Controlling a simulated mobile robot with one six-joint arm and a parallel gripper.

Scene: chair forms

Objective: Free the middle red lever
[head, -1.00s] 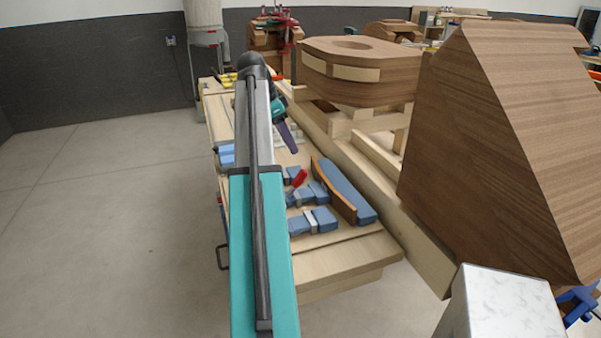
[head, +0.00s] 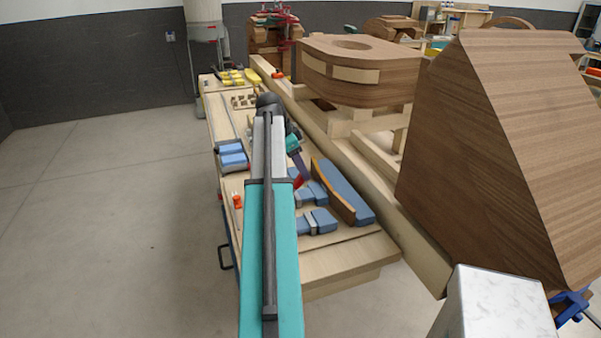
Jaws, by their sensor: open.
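A red lever (head: 299,182) stands up at the middle of several blue-grey clamp blocks (head: 319,191) on the wooden bench. Its upper part is partly covered by my gripper (head: 302,174). My gripper points down, with a teal body and a dark purple finger, and is open. Its tip is right at the lever in this view; I cannot tell whether they touch or whether the lever is between the fingers. Another blue-grey clamp (head: 318,221) lies nearer the front edge. My arm hides part of the bench to the left of the lever.
A curved blue and orange-brown piece (head: 340,190) lies just right of the clamps. Blue blocks (head: 232,155) and an orange-red piece (head: 237,201) lie along the bench's left side. A long wooden beam (head: 350,160) and a large brown wooden form (head: 480,150) bound the right.

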